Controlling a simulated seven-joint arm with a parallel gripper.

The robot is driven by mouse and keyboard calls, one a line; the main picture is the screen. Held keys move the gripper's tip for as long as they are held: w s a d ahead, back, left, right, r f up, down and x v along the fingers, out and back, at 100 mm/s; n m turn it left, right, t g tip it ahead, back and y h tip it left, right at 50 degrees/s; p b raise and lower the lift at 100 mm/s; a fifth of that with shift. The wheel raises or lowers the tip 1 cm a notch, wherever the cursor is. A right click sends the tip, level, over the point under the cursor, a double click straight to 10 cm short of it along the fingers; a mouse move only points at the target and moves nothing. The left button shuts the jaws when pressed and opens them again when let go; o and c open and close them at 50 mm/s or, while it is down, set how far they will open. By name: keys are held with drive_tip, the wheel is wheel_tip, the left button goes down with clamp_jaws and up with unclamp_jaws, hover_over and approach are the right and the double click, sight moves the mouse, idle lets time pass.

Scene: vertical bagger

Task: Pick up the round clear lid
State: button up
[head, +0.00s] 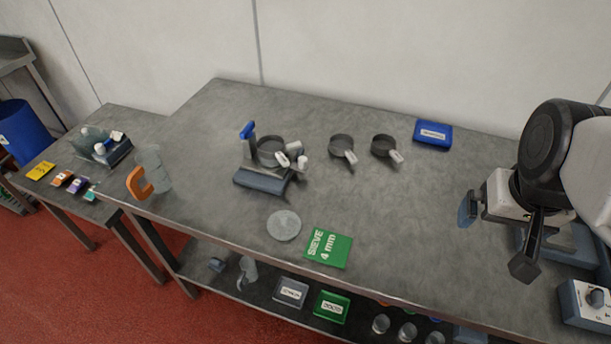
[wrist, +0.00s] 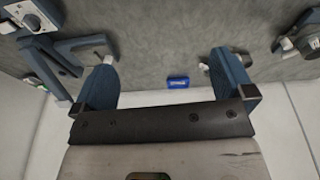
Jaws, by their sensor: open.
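The round clear lid (head: 284,225) looks like a pale grey translucent disc. My gripper (head: 467,209) is raised at the right side of the bench, well to the right of the lid. In the wrist view my gripper (wrist: 165,72) has its two blue fingers wide apart with nothing between them. I cannot make out the lid in the wrist view.
A blue-grey stand with a round pan (head: 262,180) is behind the lid. Two dark handled pans (head: 341,148) and a blue labelled box (head: 432,134) stand farther back. A clear jug with an orange handle (head: 152,168) is at left. The bench between lid and gripper is mostly clear.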

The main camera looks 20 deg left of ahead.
drive_tip(key=w+a+f+n, duration=0.35)
drive_tip(key=w+a, duration=0.25)
drive_tip(key=a, duration=0.3)
drive_tip(key=n+g, duration=0.2)
drive_tip(key=n, duration=0.7)
hover_over(284, 220)
drive_tip(key=f, duration=1.3)
drive_tip(key=shift+w+d+f, duration=0.2)
drive_tip(key=shift+f, duration=0.1)
drive_tip(key=shift+s+a+f, duration=0.15)
drive_tip(key=shift+a+f, duration=0.1)
drive_tip(key=shift+a, duration=0.2)
drive_tip(key=shift+f, duration=1.3)
drive_tip(key=shift+d+f, duration=0.2)
drive_tip(key=shift+f, duration=2.4)
